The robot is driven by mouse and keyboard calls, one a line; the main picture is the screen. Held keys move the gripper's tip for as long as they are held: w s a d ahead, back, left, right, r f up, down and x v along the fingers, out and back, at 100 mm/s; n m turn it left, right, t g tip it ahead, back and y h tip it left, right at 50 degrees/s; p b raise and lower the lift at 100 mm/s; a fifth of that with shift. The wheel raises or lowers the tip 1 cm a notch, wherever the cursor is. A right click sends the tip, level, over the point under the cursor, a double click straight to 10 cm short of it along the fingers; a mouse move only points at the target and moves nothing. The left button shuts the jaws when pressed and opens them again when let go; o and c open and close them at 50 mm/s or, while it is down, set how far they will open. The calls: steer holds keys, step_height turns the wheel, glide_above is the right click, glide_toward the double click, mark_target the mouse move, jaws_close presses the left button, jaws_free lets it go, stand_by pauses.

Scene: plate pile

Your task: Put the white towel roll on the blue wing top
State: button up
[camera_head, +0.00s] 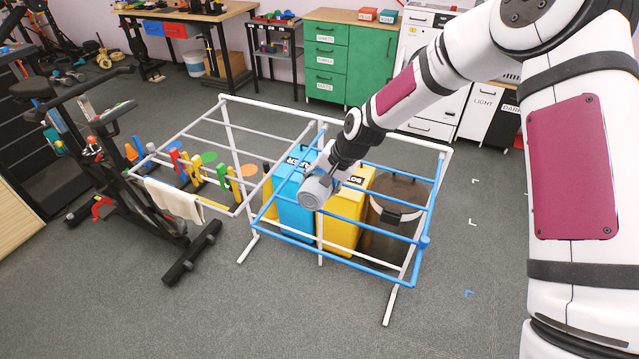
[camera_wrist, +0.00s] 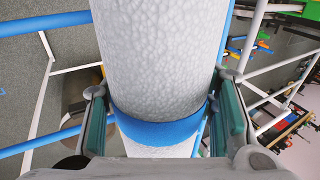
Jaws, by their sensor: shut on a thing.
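The white towel roll (camera_wrist: 160,55), textured with a blue band, fills the middle of the wrist view. My gripper (camera_wrist: 163,90) is shut on it, one finger on each side. In the head view the roll (camera_head: 314,192) shows as a pale, short cylinder at the end of my arm. It overlaps the left part of the blue wing (camera_head: 372,169) of the drying rack in that view. Whether the roll touches the bars or hangs above them, I cannot tell. In the head view my fingers are mostly hidden by the wrist and the roll.
The rack's white wing (camera_head: 228,146) lies left, with a pale towel (camera_head: 174,199) over its outer edge. Blue (camera_head: 292,212) and yellow (camera_head: 345,222) bins and a dark round bin (camera_head: 372,235) stand under the blue wing. An exercise bike (camera_head: 120,160) stands left. Floor in front is clear.

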steer(key=shift+f, duration=0.5)
steer(key=o, duration=1.5)
